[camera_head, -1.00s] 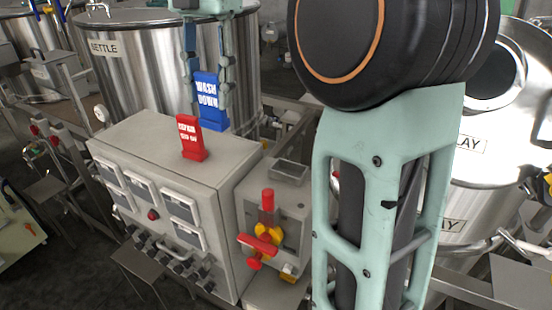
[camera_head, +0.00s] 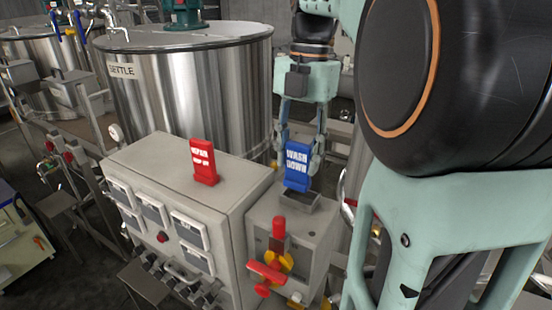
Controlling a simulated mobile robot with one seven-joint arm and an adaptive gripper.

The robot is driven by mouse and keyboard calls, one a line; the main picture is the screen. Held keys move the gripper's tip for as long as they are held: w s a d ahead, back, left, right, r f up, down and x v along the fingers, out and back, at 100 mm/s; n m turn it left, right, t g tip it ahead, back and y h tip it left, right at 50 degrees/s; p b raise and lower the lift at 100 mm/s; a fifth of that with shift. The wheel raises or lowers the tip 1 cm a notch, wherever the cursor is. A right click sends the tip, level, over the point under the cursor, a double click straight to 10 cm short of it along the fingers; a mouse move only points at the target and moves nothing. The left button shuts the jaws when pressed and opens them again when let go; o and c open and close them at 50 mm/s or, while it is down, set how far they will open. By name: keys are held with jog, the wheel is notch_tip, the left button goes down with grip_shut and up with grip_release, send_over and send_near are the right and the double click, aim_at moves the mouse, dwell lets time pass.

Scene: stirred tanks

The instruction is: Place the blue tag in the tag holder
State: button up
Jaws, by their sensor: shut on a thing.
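The blue tag (camera_head: 297,168) with white "WASH DOWN" lettering is upright between the fingers of my gripper (camera_head: 301,155), which is shut on it. The tag holder appears to be the small grey open-topped tray (camera_head: 287,208) on top of the smaller grey box. The tag's lower edge is at or just above the back of this holder. I cannot tell whether it touches or has entered it. The tag hides part of the holder's far side.
A red tag (camera_head: 204,162) stands on the large grey control cabinet (camera_head: 160,160), left of the holder. A red valve handle (camera_head: 268,271) with a yellow part sticks out of the smaller box's front (camera_head: 313,250). A steel tank (camera_head: 190,90) stands behind.

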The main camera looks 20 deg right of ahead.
aim_at(301, 180)
jog(key=f, duration=0.3)
jog(key=shift+s+d+f, duration=0.15)
jog(key=shift+s+d, duration=0.05)
jog(key=shift+d, duration=0.2)
jog(key=shift+f, duration=0.35)
jog(key=shift+f, duration=0.1)
jog(key=o, duration=1.3)
jog(key=shift+f, duration=0.1)
notch_tip(301, 180, up, 12)
jog(key=w+d, duration=0.1)
jog(key=shift+s, duration=0.1)
